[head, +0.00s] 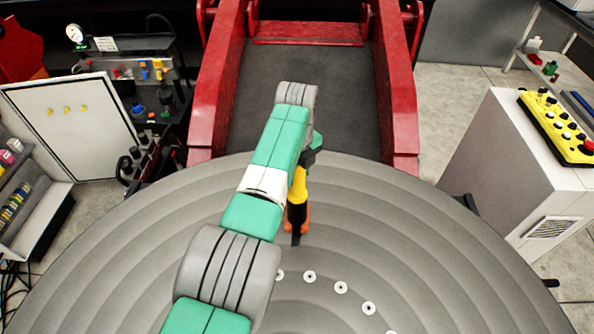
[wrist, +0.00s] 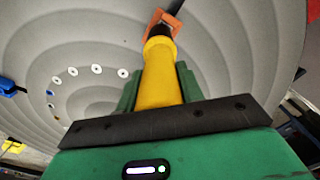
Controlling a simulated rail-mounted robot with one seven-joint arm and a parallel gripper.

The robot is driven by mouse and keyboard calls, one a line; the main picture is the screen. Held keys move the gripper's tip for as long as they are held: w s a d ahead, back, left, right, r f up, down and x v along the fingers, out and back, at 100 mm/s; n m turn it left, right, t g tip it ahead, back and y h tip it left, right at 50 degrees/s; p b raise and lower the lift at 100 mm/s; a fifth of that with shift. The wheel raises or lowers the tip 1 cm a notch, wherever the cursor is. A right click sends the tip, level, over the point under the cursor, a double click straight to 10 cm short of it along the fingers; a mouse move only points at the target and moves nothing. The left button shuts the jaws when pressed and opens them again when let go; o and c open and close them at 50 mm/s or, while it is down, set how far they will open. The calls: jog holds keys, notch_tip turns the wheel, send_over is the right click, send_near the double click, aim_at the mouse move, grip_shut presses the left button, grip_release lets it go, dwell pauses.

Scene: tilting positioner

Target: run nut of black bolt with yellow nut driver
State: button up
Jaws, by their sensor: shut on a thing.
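The yellow nut driver (head: 298,188) stands roughly upright over the round grey table, with its black lower end (head: 296,214) down at an orange piece (head: 305,222). My gripper (wrist: 159,92) is shut on the yellow body, one green finger on each side in the wrist view. There the driver (wrist: 160,70) points away from me, and its dark end (wrist: 158,32) meets the orange piece (wrist: 172,23). The black bolt and its nut cannot be made out; the driver's end and the orange piece cover that spot. I cannot tell whether the driver sits on the nut.
The ridged round table (head: 400,235) fills the foreground. Several white rings (head: 340,287) lie on it in an arc, with bare surface around them. Red positioner arms (head: 400,100) stand behind. A cabinet with a yellow control box (head: 555,125) is right; a tool rack (head: 150,75) is left.

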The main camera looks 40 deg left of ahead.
jog(key=shift+f, duration=0.25)
